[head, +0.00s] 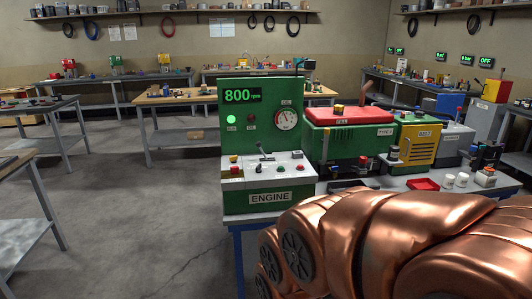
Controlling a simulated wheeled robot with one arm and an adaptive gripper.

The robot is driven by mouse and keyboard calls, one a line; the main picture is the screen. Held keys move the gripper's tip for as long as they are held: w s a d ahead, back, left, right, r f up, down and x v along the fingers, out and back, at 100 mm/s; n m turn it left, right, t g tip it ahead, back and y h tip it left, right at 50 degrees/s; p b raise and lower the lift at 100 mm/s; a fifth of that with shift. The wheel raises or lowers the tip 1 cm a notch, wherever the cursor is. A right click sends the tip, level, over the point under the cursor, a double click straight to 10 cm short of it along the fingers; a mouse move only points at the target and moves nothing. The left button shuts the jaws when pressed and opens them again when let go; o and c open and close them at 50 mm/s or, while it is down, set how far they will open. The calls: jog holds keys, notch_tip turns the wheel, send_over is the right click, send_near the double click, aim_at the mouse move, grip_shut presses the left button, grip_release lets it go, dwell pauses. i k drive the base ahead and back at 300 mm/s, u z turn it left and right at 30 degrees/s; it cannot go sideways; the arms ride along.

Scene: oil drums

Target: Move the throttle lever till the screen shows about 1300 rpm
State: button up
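The throttle lever seems to be the dark lever (262,149) that rises from the white top panel and leans a little to the left. Nothing touches it. A round gauge (286,119) and a lit green lamp (231,119) are on the upright panel. My gripper is not in view; my copper-coloured arm fills the lower right.
Buttons, one of them red (236,171), flank the lever. A green engine with a red cover (347,115) and a yellow BELT guard (424,142) stand right of the console. A red tray (423,184) lies on the bench. The floor left of the console is clear.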

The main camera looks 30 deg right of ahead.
aim_at(258, 144)
jog(key=z, duration=0.6)
jog(key=i, duration=0.65)
jog(key=z, duration=0.5)
jog(key=i, duration=0.85)
jog(key=u, duration=0.95)
jog(key=i, duration=0.65)
jog(key=u, duration=0.75)
